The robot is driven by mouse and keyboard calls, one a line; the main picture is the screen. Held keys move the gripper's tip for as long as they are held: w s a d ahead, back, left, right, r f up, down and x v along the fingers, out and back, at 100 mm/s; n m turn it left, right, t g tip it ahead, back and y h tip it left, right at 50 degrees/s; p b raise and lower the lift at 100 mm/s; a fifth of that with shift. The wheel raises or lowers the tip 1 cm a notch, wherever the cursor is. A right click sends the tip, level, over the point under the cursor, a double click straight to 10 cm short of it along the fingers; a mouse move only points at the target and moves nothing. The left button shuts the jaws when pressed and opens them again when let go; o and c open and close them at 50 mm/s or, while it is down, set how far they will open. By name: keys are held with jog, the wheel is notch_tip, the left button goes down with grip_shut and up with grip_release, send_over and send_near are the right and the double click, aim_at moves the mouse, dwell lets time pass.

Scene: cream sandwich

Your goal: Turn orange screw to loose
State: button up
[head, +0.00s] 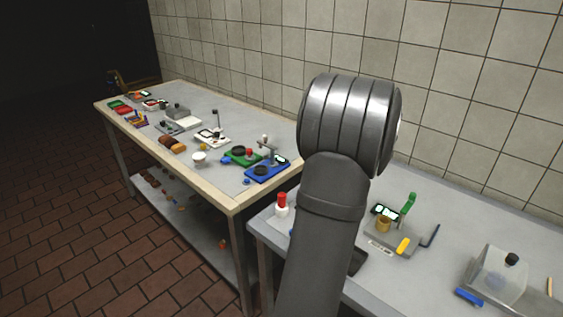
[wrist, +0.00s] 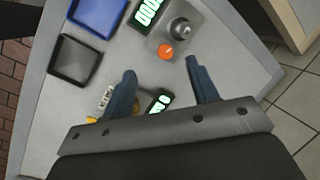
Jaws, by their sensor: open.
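The orange screw (wrist: 166,50) shows in the wrist view as a small round orange knob on a grey device with a metal knob (wrist: 181,28) beside it. My gripper (wrist: 160,68) is open, its two dark fingers spread apart, with the orange screw lying between and a little beyond the fingertips in the picture. Nothing is between the fingers that I can see as held. The orange screw cannot be made out in the head view, where my arm covers part of the near table.
A green-lit display (wrist: 148,10) stands beside the device, and another display (wrist: 158,103) lies near the gripper base. A blue tray (wrist: 98,15) and a black tray (wrist: 75,61) sit left. In the head view, a clear box (head: 497,275) stands on the near table.

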jog(key=w+a+m+g+h, duration=0.2)
jog(key=a+m, duration=1.6)
jog(key=m, duration=1.2)
jog(key=shift+w+a+m+g, duration=0.3)
jog(key=shift+w, duration=0.2)
jog(key=shift+r, duration=0.1)
